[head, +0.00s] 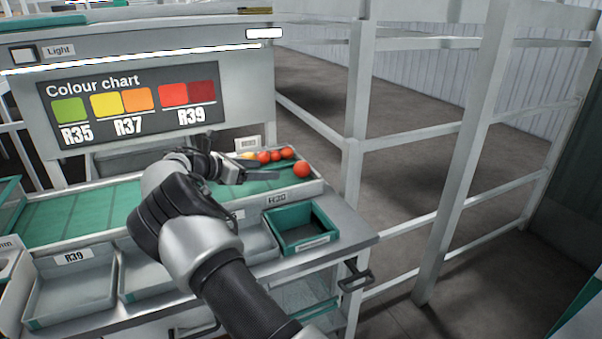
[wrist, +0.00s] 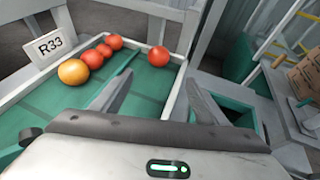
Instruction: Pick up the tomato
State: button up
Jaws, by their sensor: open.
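A single red tomato (head: 302,169) lies on the green belt near its right end. It also shows in the wrist view (wrist: 158,56), ahead of my fingers. A row of tomatoes lies behind it: red ones (head: 275,155) and an orange-yellow one (head: 249,156). In the wrist view the orange one (wrist: 73,72) is nearest me. My gripper (head: 252,176) is open and empty above the green belt. Its two fingers (wrist: 152,98) are spread apart in the wrist view, with the single tomato beyond them, not touching.
A white rim (wrist: 182,70) borders the belt's right end. An R33 sign (wrist: 50,47) stands behind the row. A green crate (head: 300,232) and a grey R39 tray (head: 72,290) sit in front of the belt. White railings (head: 355,120) stand at right.

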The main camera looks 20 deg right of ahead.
aim_at(296, 169)
jog(key=b+x, duration=0.1)
jog(key=x, duration=0.9)
jog(key=shift+d+f, duration=0.2)
jog(key=shift+d, duration=0.1)
jog(key=shift+w+b+x, duration=0.15)
jog(key=shift+b+x, duration=0.15)
jog(key=shift+x, duration=1.05)
jog(key=shift+w+b+x, duration=0.15)
jog(key=shift+b+x, duration=0.15)
jog(key=shift+x, duration=1)
jog(key=shift+a+r, duration=0.1)
jog(key=shift+r, duration=0.05)
jog(key=c, duration=0.9)
